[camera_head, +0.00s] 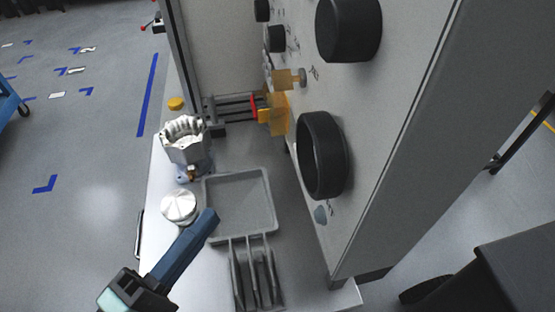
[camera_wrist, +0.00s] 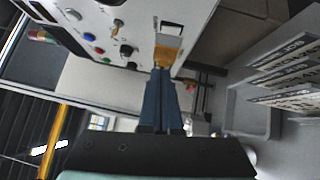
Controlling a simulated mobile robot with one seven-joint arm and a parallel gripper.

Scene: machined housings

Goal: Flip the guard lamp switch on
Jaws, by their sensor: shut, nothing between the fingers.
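The upright control panel (camera_head: 385,120) carries black knobs, small fittings and labels too small to read, so I cannot tell which fitting is the guard lamp switch. A small lever-like fitting with a yellow part (camera_head: 284,79) is on the panel in the head view. A small grey-blue fitting (camera_head: 320,214) is low on the panel. In the wrist view, a small metallic toggle (camera_wrist: 118,24) stands on the panel (camera_wrist: 140,35). My gripper (camera_head: 211,215) is shut and empty, over the bench left of the panel. Its fingertips (camera_wrist: 160,72) point towards a yellow block (camera_wrist: 168,55).
A large black knob (camera_head: 322,155) sticks out of the panel. A grey tray (camera_head: 206,205), a slotted rack (camera_head: 234,285), a ribbed metal housing (camera_head: 186,148) and a round metal part (camera_head: 178,206) are on the bench. A yellow bracket (camera_head: 279,112) sits beside the panel. Open floor is at left.

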